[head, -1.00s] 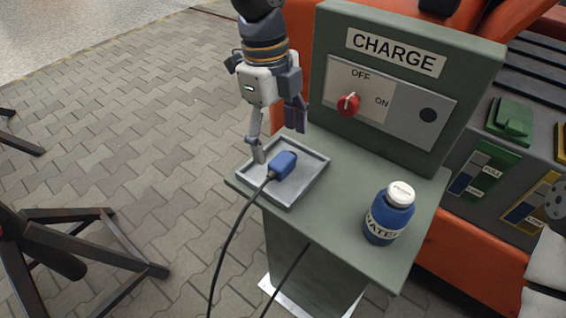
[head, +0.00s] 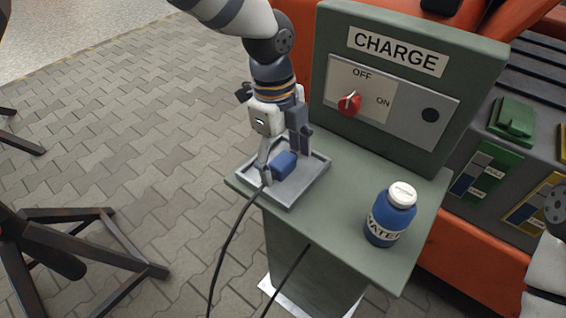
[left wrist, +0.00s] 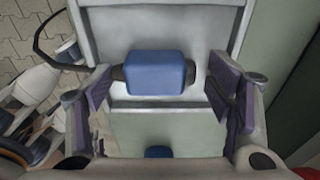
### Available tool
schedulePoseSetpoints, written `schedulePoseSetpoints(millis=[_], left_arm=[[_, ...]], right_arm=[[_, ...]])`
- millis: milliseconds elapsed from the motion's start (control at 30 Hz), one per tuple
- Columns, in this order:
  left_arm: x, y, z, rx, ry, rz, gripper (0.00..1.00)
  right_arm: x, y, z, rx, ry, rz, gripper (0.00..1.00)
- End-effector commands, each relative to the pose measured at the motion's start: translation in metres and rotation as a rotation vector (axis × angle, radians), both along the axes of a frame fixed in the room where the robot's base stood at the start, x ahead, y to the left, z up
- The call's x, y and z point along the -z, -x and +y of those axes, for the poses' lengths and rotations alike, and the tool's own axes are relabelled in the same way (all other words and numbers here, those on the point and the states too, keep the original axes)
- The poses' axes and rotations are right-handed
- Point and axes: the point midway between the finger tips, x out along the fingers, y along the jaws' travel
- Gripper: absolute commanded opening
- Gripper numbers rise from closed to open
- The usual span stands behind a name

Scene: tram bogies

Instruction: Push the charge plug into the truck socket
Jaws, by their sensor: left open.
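The blue charge plug (head: 285,165) lies in a shallow grey tray (head: 318,178) on the charge stand, its black cable (head: 228,240) running over the tray's near edge and down. My left gripper (head: 283,160) is low over the tray, its fingers spread about the plug. In the left wrist view the plug (left wrist: 157,73) lies crosswise between the two purple-padded fingers, with a gap on each side. The truck socket cannot be clearly made out; a green block (head: 513,121) sits on the orange vehicle at the right. My right gripper is out of view.
The green stand has a CHARGE panel with a red knob (head: 350,103) and a dark round spot (head: 430,115). A blue water bottle (head: 390,214) stands on its top, right of the tray. A dark metal frame (head: 80,250) stands at the left on paving.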

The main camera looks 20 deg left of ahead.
Motion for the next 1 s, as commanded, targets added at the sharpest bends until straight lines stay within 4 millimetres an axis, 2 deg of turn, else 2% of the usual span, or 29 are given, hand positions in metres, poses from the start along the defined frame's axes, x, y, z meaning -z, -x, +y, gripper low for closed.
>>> schedulePoseSetpoints(millis=[100, 300, 333, 667, 767, 833, 1000], left_arm=[[0.000, 0.000, 0.000, 0.000, 0.000, 0.000, 0.74], [0.000, 0.000, 0.000, 0.000, 0.000, 0.000, 0.29], [0.000, 0.000, 0.000, 0.000, 0.000, 0.000, 0.26], [-0.004, -0.001, 0.000, 0.000, 0.001, -0.002, 0.26], [-0.019, -0.001, 0.000, 0.000, 0.000, -0.004, 0.26], [-0.037, -0.001, 0.000, -0.001, 0.002, -0.007, 0.26], [-0.081, 0.024, -0.029, 0.004, 0.000, -0.011, 0.26]], right_arm=[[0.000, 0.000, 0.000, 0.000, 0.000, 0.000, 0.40], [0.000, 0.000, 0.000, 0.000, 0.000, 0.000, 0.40], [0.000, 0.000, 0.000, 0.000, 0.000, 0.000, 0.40], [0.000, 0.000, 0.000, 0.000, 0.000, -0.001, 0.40], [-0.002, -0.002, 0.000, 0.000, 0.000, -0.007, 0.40], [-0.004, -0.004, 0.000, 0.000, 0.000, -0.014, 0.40], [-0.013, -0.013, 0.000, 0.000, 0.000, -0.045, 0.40]])
